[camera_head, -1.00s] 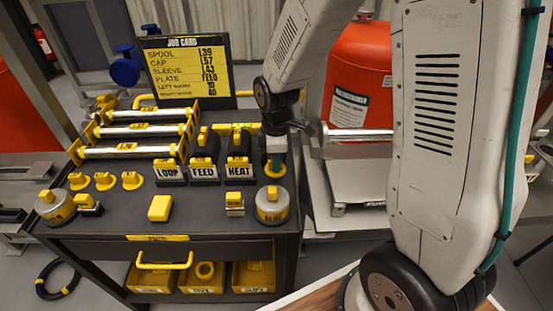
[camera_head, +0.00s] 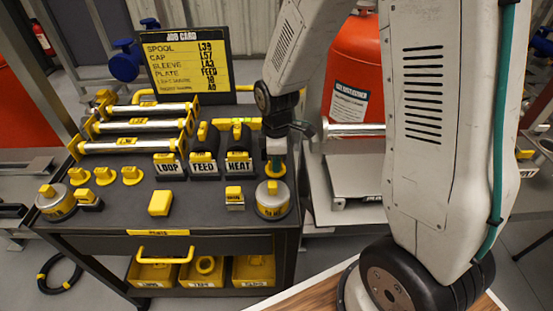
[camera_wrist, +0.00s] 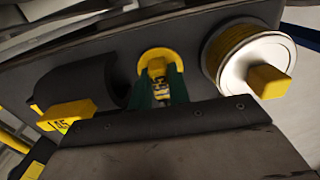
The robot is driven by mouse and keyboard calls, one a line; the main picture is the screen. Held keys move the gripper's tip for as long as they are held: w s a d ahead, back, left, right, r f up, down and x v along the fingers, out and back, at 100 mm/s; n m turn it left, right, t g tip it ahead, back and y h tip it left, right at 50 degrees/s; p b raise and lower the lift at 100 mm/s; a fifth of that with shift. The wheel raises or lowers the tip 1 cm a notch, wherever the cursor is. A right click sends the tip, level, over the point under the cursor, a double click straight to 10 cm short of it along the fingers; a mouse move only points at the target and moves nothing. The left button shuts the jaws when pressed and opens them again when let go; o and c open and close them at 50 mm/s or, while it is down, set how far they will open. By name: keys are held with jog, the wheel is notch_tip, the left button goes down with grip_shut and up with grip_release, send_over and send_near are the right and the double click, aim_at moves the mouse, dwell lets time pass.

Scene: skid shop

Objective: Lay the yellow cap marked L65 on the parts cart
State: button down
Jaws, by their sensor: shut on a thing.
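My gripper (camera_wrist: 163,94) has green fingers and is shut on a yellow cap (camera_wrist: 155,58) with a round base and a raised knob. The dark mark between the fingers is too blurred to read surely. In the head view my gripper (camera_head: 275,168) points down over the right back part of the parts cart (camera_head: 120,212), right of the HEAT block. The cap is low against the cart's dark top; I cannot tell whether it touches. Three other yellow caps (camera_head: 104,175) stand on the cart's left side.
A round weight with a yellow knob (camera_head: 272,199) stands close in front of my gripper. The dark HEAT block (camera_head: 238,167) is close on its left. A yellow block (camera_head: 160,203) lies mid-cart, with bare top around it. The job card (camera_head: 188,60) stands behind.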

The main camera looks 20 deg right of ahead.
jog(key=shift+f, duration=0.2)
jog(key=shift+f, duration=0.4)
jog(key=shift+f, duration=0.45)
dwell(0.5)
jog(key=c, duration=1.3)
grip_release()
jog(key=shift+c, duration=0.5)
